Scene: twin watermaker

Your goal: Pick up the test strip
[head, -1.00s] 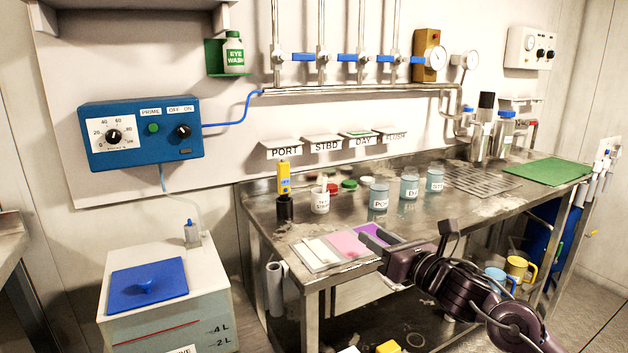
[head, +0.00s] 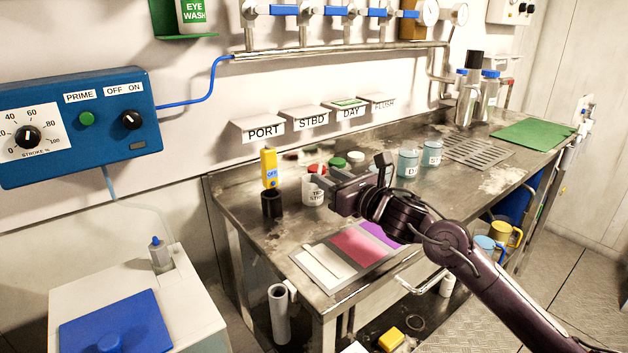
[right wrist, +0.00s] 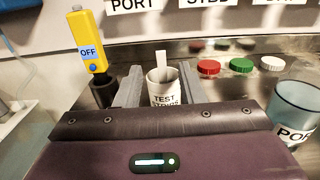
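The white test strip cup (right wrist: 165,92) stands upright on the steel bench, with one pale test strip (right wrist: 160,59) sticking up out of it. In the head view the cup (head: 312,194) is partly hidden behind my right gripper (head: 318,183). In the right wrist view my right gripper (right wrist: 161,90) is open, with one grey finger to each side of the cup in the picture. The strip's top stands above the fingertips in that view. I cannot tell whether the fingers touch the cup. My left gripper is not in view.
A yellow meter marked OFF (right wrist: 90,45) stands in a black holder left of the cup. Red, green and white caps (right wrist: 241,65) lie behind to the right. A blue-grey PORT beaker (right wrist: 295,108) is at right. A tray with coloured pads (head: 343,254) lies nearer the front.

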